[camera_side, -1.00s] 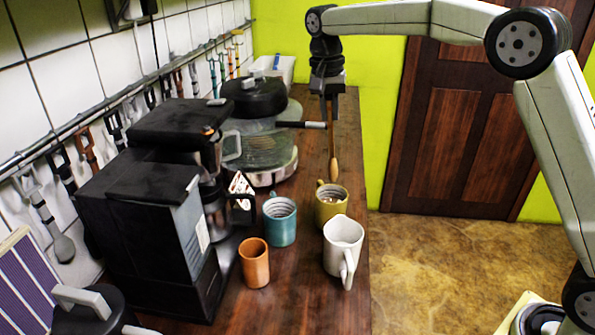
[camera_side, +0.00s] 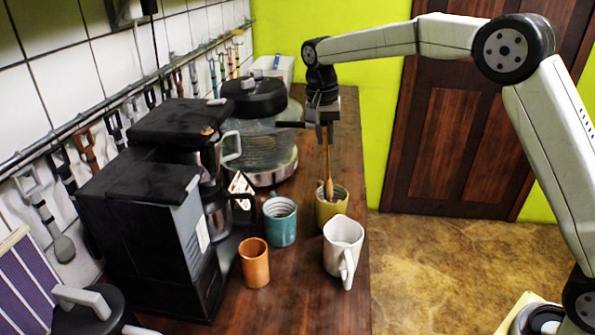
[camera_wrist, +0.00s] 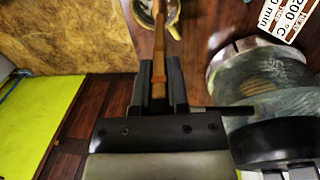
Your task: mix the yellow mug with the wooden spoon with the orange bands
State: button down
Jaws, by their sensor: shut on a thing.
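The yellow mug (camera_side: 332,210) stands upright on the wooden counter, behind the white mug. My gripper (camera_side: 325,128) is above it, shut on the wooden spoon (camera_side: 327,165), which hangs nearly upright. The spoon's lower end is at the mug's opening and appears to dip inside it; the tip is hidden. In the wrist view, the spoon (camera_wrist: 159,40) runs between my gripper's fingers (camera_wrist: 158,82), with an orange band near them. The yellow mug's rim (camera_wrist: 172,14) shows at the top edge there.
A white mug (camera_side: 343,245), a teal mug (camera_side: 280,221) and an orange cup (camera_side: 254,263) stand close by. A black coffee machine (camera_side: 140,235) is at left. A pot (camera_side: 262,145) stands behind, left of my gripper. The counter's right edge is near the mug.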

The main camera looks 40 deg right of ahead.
aim_at(328, 177)
jog(key=shift+s+d+f, duration=0.15)
jog(key=shift+f, duration=1.6)
jog(key=shift+s+d+f, duration=0.15)
jog(key=shift+f, duration=1.6)
jog(key=shift+w, duration=0.1)
